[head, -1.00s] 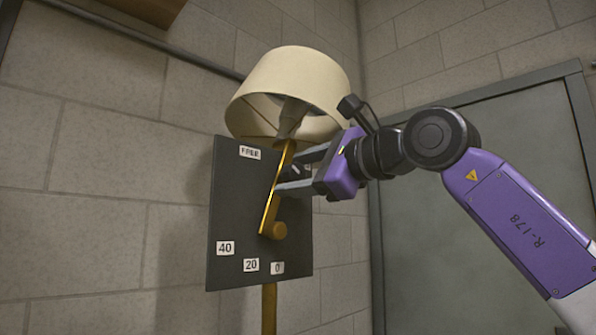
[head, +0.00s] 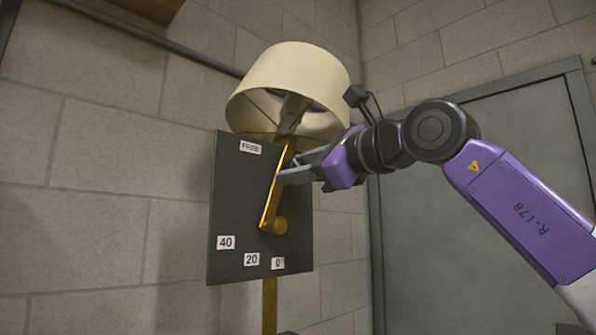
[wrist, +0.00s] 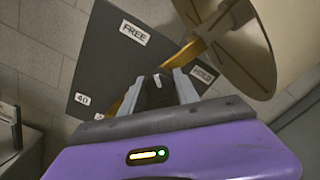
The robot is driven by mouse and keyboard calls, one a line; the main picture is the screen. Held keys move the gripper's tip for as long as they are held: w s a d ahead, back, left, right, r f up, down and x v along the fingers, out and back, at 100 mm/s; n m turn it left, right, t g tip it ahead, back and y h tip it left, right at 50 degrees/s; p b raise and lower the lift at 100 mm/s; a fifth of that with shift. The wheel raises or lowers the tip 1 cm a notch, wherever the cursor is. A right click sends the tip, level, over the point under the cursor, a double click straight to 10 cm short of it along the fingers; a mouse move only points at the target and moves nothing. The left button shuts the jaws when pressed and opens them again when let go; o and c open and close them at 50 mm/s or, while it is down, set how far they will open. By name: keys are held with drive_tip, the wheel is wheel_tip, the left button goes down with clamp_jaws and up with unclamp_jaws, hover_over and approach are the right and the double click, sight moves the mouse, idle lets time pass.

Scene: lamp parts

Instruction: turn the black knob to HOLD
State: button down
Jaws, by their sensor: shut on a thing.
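The black knob (wrist: 157,93) shows in the wrist view between the two grey fingers of my gripper (wrist: 158,81), which is shut on it. A white mark on the knob points up in that view, between the FREE label (wrist: 133,33) at upper left and the HOLD label (wrist: 204,75) at right. In the head view my gripper (head: 284,173) reaches the dark panel (head: 232,200) from the right, beside the brass arm. There the fingers and brass arm hide the knob and HOLD label; the FREE label (head: 250,147) is at the panel's top.
The brass arm (head: 270,205) slants across the panel in front of my fingertips. A cream lampshade (head: 295,80) hangs just above the gripper. Labels 40 (head: 226,242), 20 (head: 251,259) and 0 (head: 278,263) sit low on the panel. A grey door (head: 480,230) is at right.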

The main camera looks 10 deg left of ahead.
drive_tip(key=m+b, duration=0.1)
drive_tip(key=m, duration=0.1)
drive_tip(key=m+b, duration=0.1)
drive_tip(key=m, duration=0.2)
drive_tip(key=shift+f+m, duration=0.2)
drive_tip(key=shift+m, duration=0.1)
drive_tip(key=m+b, duration=0.2)
drive_tip(key=m, duration=0.3)
drive_tip(key=shift+d+b, duration=0.1)
drive_tip(key=shift+b, duration=0.25)
drive_tip(key=m+b, duration=0.2)
drive_tip(key=m, duration=0.3)
drive_tip(key=shift+w+m+b, duration=0.1)
drive_tip(key=shift+m+b, duration=0.25)
drive_tip(key=shift+m, duration=0.05)
drive_tip(key=m+b, duration=0.2)
drive_tip(key=m, duration=0.2)
drive_tip(key=shift+m, duration=0.4)
drive_tip(key=c, duration=0.9)
unclamp_jaws()
drive_tip(key=shift+r, duration=0.1)
